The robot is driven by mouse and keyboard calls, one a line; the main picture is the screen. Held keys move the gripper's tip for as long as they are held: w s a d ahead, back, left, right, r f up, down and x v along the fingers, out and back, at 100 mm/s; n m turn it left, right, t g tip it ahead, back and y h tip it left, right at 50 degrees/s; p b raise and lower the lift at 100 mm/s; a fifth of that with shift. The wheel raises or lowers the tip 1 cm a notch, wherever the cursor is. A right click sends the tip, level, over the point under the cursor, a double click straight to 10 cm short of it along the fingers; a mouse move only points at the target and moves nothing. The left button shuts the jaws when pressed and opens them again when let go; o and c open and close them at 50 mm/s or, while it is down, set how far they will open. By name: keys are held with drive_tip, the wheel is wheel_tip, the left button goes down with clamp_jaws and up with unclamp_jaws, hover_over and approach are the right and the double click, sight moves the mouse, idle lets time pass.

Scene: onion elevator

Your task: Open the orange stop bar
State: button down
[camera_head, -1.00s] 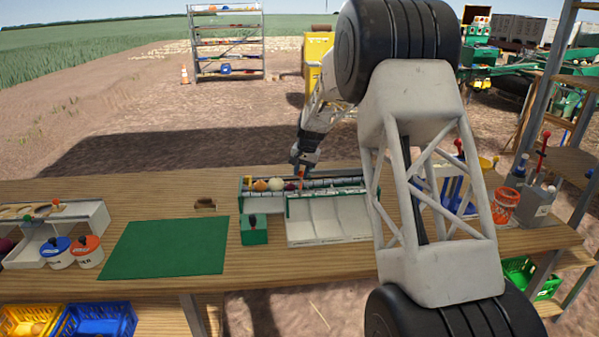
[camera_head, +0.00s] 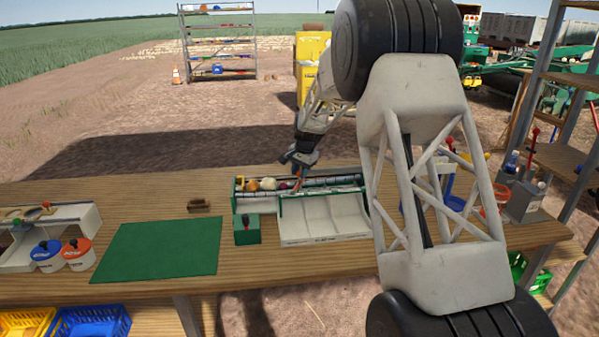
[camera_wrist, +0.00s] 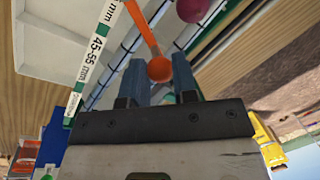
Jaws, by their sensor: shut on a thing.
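The orange stop bar (camera_wrist: 141,27) is a thin bar with a round knob at its near end in the wrist view. My gripper (camera_wrist: 159,72) is shut around that knob, one blue-grey finger on each side. In the head view my gripper (camera_head: 297,170) reaches down at the back of the sorting tray, and only a small orange piece of the bar (camera_head: 296,182) shows there. The bar's far end runs out of the wrist view, so I cannot tell its full angle.
The sorting tray (camera_head: 325,238) has pale sloping compartments. Several onions, including an orange one (camera_head: 250,184), sit in its back channel. A green box with a knob (camera_head: 247,233) stands to its left. A white size label (camera_wrist: 91,55) lies beside the bar. The green mat (camera_head: 160,250) is bare.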

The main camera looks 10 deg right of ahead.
drive_tip(key=c, duration=0.9)
unclamp_jaws()
drive_tip(key=shift+r, duration=0.15)
drive_tip(key=shift+s+d+r, duration=0.15)
drive_tip(key=shift+d+r, duration=0.05)
drive_tip(key=shift+r, duration=1.05)
drive_tip(key=shift+s+d+r, duration=0.15)
drive_tip(key=shift+s+r, duration=0.05)
drive_tip(key=shift+r, duration=1)
drive_tip(key=shift+s+d+r, duration=0.15)
drive_tip(key=shift+d+r, duration=0.05)
drive_tip(key=shift+r, duration=1.05)
drive_tip(key=shift+a, duration=0.25)
drive_tip(key=c, duration=0.7)
drive_tip(key=a+n+h, duration=0.1)
drive_tip(key=a, duration=0.2)
drive_tip(key=a+n+h, duration=0.1)
drive_tip(key=a+h, duration=0.1)
drive_tip(key=a, duration=0.1)
drive_tip(key=shift+f+h, duration=0.2)
drive_tip(key=shift+h, duration=0.1)
clamp_jaws()
drive_tip(key=w+a+r+n+t+h, duration=0.1)
drive_tip(key=a+r+h, duration=0.1)
drive_tip(key=a+h, duration=0.2)
drive_tip(key=shift+w+a+r+n, duration=0.15)
drive_tip(key=shift+a+n, duration=0.15)
drive_tip(key=shift+a, duration=1.25)
